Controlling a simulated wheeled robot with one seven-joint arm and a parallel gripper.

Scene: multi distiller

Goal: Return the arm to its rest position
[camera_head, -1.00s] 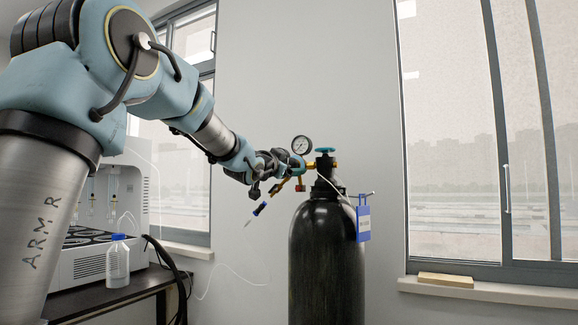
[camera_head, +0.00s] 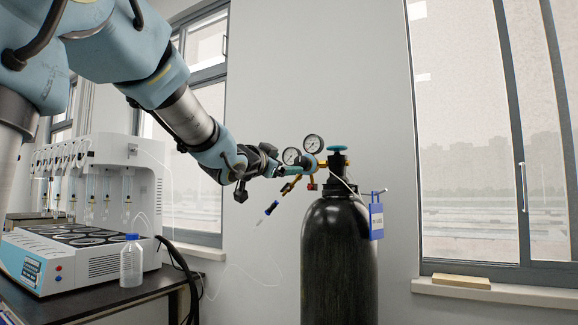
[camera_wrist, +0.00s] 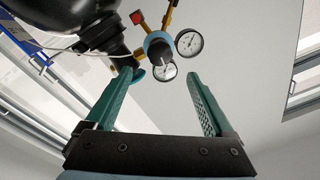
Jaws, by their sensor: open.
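My gripper (camera_wrist: 154,112) shows in the wrist view with its two green fingers apart and nothing between them. In the head view my gripper (camera_head: 287,171) is at the end of my extended arm, left of the gas cylinder's valve and regulator. The black gas cylinder (camera_head: 339,255) stands upright. Its regulator has two round gauges, and one gauge (camera_head: 313,143) shows clearly in the head view. In the wrist view the regulator knob (camera_wrist: 158,46) lies beyond the fingertips, apparently clear of them.
A multi-position distiller (camera_head: 100,200) stands on a dark bench (camera_head: 105,298) at the left, with a clear bottle (camera_head: 131,264) at its front corner. A blue tag (camera_head: 376,221) hangs by the cylinder. A small block (camera_head: 461,281) lies on the right windowsill.

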